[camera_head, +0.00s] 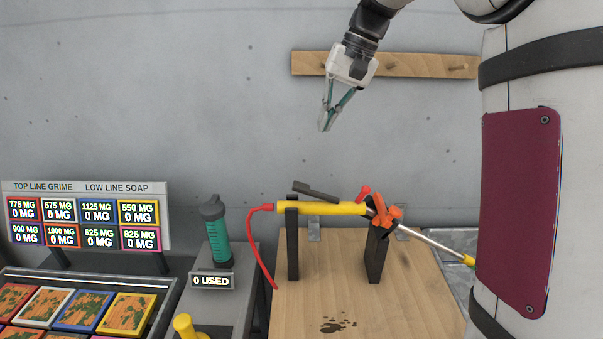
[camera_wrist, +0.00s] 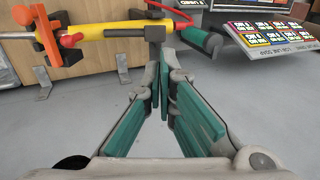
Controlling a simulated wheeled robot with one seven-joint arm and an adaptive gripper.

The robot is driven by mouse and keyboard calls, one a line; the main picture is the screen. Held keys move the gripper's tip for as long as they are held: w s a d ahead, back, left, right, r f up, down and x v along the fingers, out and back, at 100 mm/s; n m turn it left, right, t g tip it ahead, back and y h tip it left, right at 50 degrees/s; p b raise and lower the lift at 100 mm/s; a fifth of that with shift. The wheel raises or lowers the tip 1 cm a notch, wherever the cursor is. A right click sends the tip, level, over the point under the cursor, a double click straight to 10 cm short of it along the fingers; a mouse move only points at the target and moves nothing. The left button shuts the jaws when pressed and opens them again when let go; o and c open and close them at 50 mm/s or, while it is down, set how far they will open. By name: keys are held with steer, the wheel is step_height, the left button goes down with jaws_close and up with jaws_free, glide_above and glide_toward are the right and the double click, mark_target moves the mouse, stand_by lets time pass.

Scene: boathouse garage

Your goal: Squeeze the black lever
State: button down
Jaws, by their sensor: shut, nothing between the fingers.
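The black lever (camera_head: 315,191) slants above the yellow body of a spray wand (camera_head: 320,208). The wand lies across two dark upright posts on a wooden table, with a red hose at its left end. My gripper (camera_head: 324,127) is shut and empty. It hangs in the air above the lever, clearly apart from it, fingers pointing down. In the wrist view, the shut green-padded fingers (camera_wrist: 161,62) are in the middle and the yellow wand (camera_wrist: 108,31) is beyond them. The lever is hard to tell from the dark post there.
An orange clamp (camera_head: 389,212) and red knob stand by the right post. At left are a green bottle (camera_head: 217,235), a label board (camera_head: 86,222) and a tray of dirty tiles (camera_head: 75,305). A wooden peg rail (camera_head: 420,66) is on the wall behind my gripper.

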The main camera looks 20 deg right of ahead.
mark_target(298, 184)
steer(key=p+x, duration=0.3)
steer(key=x, duration=1.1)
